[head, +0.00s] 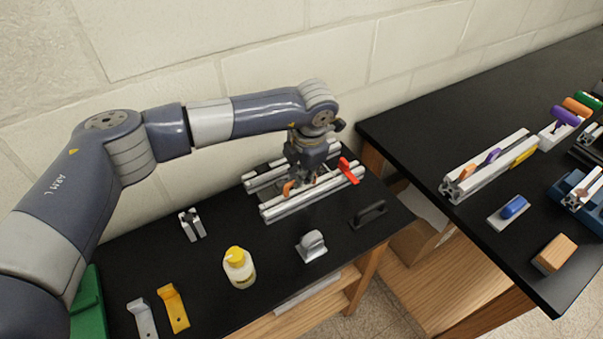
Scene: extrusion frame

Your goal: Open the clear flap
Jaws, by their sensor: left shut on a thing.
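The extrusion frame (287,207), made of silver slotted rails, lies on the black table top at the back, near the wall. My left gripper (301,179) points down between its rails. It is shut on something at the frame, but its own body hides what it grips. An orange piece (288,188) shows beside the fingers and a red lever-like piece (348,171) stands at the frame's right end. I cannot make out the clear flap from here. My right gripper is not in view.
A yellow-capped bottle (239,268), a grey clamp-like part (311,246), a black handle (368,214) and a small silver profile piece (192,225) stand in front of the frame. Yellow (173,308) and grey brackets lie at front left. A second black table (420,140) holds more parts.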

